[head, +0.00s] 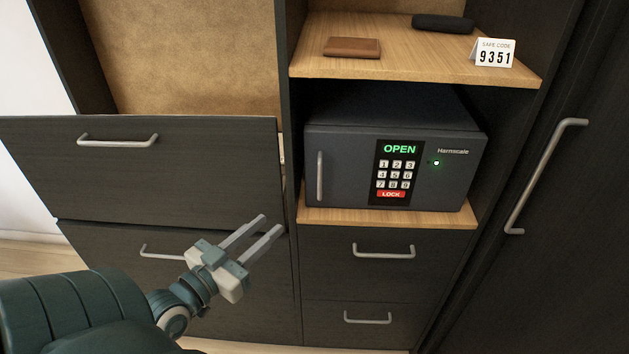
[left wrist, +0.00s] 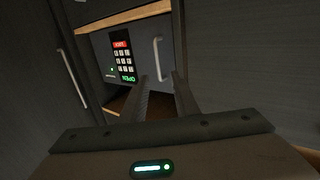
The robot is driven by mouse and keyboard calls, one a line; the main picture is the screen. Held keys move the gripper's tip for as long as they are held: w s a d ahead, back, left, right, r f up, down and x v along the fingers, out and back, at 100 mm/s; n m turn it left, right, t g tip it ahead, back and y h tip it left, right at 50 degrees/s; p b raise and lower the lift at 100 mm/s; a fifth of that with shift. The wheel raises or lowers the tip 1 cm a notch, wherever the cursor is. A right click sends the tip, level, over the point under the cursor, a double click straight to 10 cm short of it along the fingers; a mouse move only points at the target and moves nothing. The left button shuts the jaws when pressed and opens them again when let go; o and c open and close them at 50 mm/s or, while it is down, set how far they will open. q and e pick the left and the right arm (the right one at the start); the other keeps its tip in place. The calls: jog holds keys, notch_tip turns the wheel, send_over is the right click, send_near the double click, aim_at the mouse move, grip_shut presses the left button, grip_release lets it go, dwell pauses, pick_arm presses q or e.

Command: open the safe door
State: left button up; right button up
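The dark grey safe (head: 340,138) sits in the wooden niche in the head view, its door shut. Its display reads OPEN in green above a keypad (head: 396,173) with a red LOCK key, and a green light glows beside it. The vertical door handle (head: 320,176) is at the door's left edge. My left gripper (head: 271,224) is below and left of the handle, apart from it, fingers parted and empty. In the left wrist view the safe handle (left wrist: 158,58) appears upside down beyond the open fingers (left wrist: 162,80). My right gripper is not in view.
A shelf (head: 450,67) above holds a brown wallet (head: 352,47), a dark case (head: 443,23) and a card (head: 495,53) reading 9351. Drawers with bar handles (head: 383,251) lie below. A tall door with a long handle (head: 545,175) stands at right.

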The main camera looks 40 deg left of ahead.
pick_arm(q)
jog(key=shift+s+d+r, duration=0.1)
jog(key=shift+d+r, duration=0.05)
jog(key=shift+r, duration=0.35)
jog(key=shift+s+d+r, duration=0.1)
jog(key=shift+d+r, duration=0.05)
jog(key=shift+r, duration=0.35)
jog(key=shift+w, duration=0.1)
jog(key=p, duration=0.6)
send_near(315, 182)
jog(key=w+d+r, duration=0.3)
jog(key=w+r, duration=0.1)
jog(key=w, duration=0.2)
jog(key=shift+a, duration=0.1)
jog(key=shift+c, duration=0.4)
grip_shut()
